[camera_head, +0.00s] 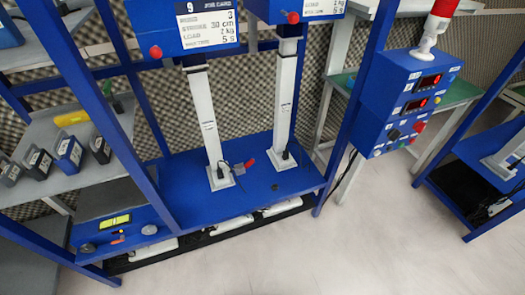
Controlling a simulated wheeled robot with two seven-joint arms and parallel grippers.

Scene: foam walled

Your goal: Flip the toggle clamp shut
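A small device with a red handle (249,163) and a dark metal body, which looks like the toggle clamp, sits on the blue bench deck (262,188). It is just right of the base of the left white column (207,115). The red handle appears tilted up to the right. The clamp is too small to tell clearly whether it is open or shut. Neither of my grippers is in view.
A second white column (286,100) stands right of the clamp. Blue frame posts flank the bench. A blue control box (408,105) with displays is at the right. Dark blocks (69,152) rest on a left shelf. The pale floor (330,250) in front is clear.

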